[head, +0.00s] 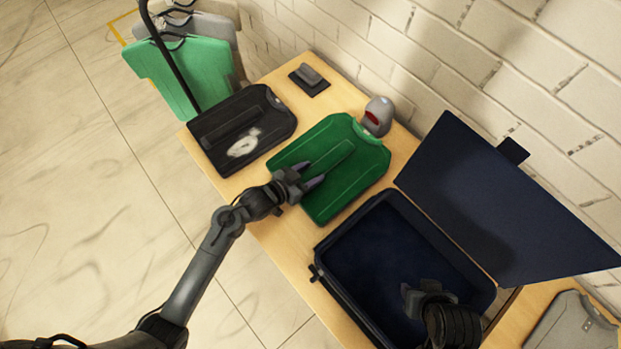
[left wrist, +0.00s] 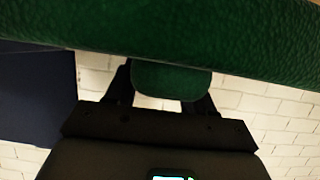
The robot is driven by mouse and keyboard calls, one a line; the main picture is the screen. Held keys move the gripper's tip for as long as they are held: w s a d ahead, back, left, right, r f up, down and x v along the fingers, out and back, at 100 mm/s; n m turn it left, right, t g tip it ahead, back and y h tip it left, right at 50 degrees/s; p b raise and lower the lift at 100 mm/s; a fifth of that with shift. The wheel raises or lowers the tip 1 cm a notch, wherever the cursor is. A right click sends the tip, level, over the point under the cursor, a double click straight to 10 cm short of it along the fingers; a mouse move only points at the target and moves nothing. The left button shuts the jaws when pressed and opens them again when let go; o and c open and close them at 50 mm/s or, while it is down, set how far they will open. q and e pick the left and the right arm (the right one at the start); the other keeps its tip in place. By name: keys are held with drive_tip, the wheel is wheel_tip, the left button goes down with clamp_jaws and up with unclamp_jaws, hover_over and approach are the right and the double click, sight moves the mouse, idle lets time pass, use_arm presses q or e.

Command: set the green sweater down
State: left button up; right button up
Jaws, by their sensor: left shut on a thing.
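The green sweater (head: 347,170), a flat folded-looking piece, is over the middle of the wooden table between a black folded item and the dark blue case. My left gripper (head: 316,173) is at its near left edge, shut on it. In the left wrist view a green tab of the sweater (left wrist: 170,82) sits between the fingers, and its broad body crosses the top. Whether its underside touches the table cannot be told. My right gripper (head: 430,295) is over the open case; its jaws are not clear.
The black folded item (head: 238,128) with a pale patch lies left of the sweater. A small grey-and-red device (head: 377,116) stands by its back edge. The blue case (head: 395,255) has its lid (head: 500,200) up. Garments (head: 195,70) hang at the back left. A brick wall runs behind.

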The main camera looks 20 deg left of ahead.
use_arm(q)
drive_tip(key=shift+f, duration=1.75)
drive_tip(key=o, duration=1.4)
drive_tip(key=shift+f+b, duration=0.15)
drive_tip(key=shift+b, duration=0.15)
drive_tip(key=s+a+r+n+g+y, duration=0.1)
drive_tip(key=s+a+r+g+y, duration=0.1)
drive_tip(key=s, duration=0.6)
drive_tip(key=s+a+r+n+g+y+p, duration=0.1)
drive_tip(key=s+a+r+n+g+y, duration=0.1)
drive_tip(key=s+a+r, duration=0.3)
drive_tip(key=s+a+r+n+g+y, duration=0.1)
drive_tip(key=s+a+r+g+y, duration=0.2)
drive_tip(key=s, duration=0.8)
drive_tip(key=shift+s+a+r+n+g, duration=0.3)
drive_tip(key=shift+s+a+n, duration=0.1)
drive_tip(key=shift+a, duration=0.2)
